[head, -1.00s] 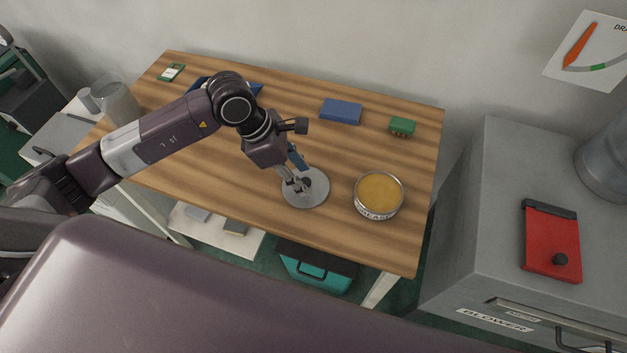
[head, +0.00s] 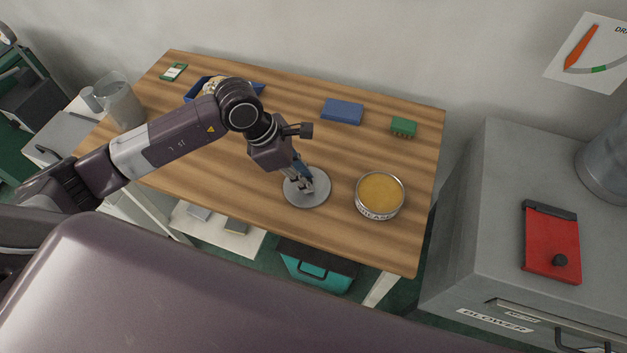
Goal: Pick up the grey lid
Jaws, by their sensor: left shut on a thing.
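The grey lid (head: 318,199) is a flat round disc at the front middle of the wooden table, left of the open tin. My left gripper (head: 304,186) points down onto the middle of the lid and is shut on it; the fingers hide the part that they grip. I cannot tell whether the lid is lifted off the table. My right gripper does not show.
An open tin (head: 380,195) with yellow contents stands just right of the lid. A blue block (head: 342,111) and a green block (head: 403,127) lie farther back. A blue tray (head: 191,93) with pale things sits behind my left arm. Right of the table stands a grey cabinet (head: 455,240).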

